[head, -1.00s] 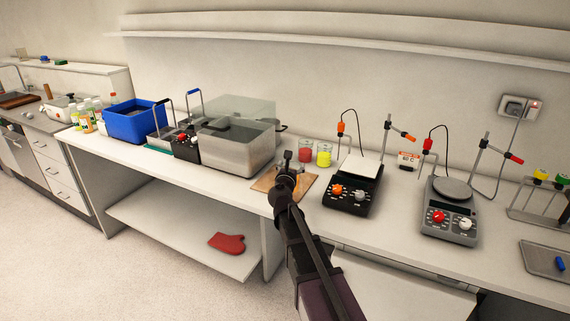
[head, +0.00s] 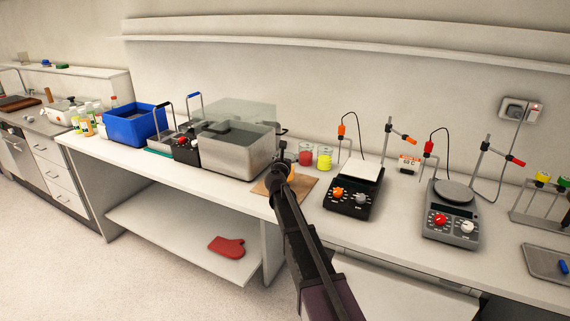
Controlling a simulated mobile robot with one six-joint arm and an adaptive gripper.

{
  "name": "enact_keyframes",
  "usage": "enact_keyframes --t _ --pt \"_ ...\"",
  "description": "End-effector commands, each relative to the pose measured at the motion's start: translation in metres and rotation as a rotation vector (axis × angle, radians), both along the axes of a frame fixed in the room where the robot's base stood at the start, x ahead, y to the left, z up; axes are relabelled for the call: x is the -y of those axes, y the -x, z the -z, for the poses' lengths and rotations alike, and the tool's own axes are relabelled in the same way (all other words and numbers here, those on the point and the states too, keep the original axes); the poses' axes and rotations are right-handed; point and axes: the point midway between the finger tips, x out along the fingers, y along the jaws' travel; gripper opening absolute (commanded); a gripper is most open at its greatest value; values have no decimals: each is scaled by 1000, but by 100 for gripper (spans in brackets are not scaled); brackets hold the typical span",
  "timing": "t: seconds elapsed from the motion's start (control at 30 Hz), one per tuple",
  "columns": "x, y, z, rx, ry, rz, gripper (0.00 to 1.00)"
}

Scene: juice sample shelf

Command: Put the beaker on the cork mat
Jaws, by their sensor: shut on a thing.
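The cork mat (head: 304,187) lies on the bench, left of the black hotplate, partly covered by my arm. My gripper (head: 283,150) is over the mat's back left part, seen from behind. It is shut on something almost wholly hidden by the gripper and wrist. A small orange patch (head: 292,171) shows beside the wrist and may be the held beaker's contents. I cannot tell whether the held thing touches the mat. Behind the mat stand a beaker with red contents (head: 306,156) and a beaker with yellow contents (head: 324,158).
A steel water bath (head: 235,155) stands close on the left, with a blue tub (head: 135,123) farther left. The black hotplate (head: 352,195) is right of the mat, and a grey stirrer (head: 450,220) is farther right. Bench in front of the mat is clear.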

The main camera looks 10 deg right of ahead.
Motion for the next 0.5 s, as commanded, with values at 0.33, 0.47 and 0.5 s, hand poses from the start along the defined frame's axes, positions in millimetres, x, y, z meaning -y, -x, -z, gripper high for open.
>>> enact_keyframes --t 0.33,0.47,0.5 --pt "1 -17 2 0 0 1 33" --pt "1 -13 15 0 0 1 33" --pt "1 -13 19 0 0 1 33"
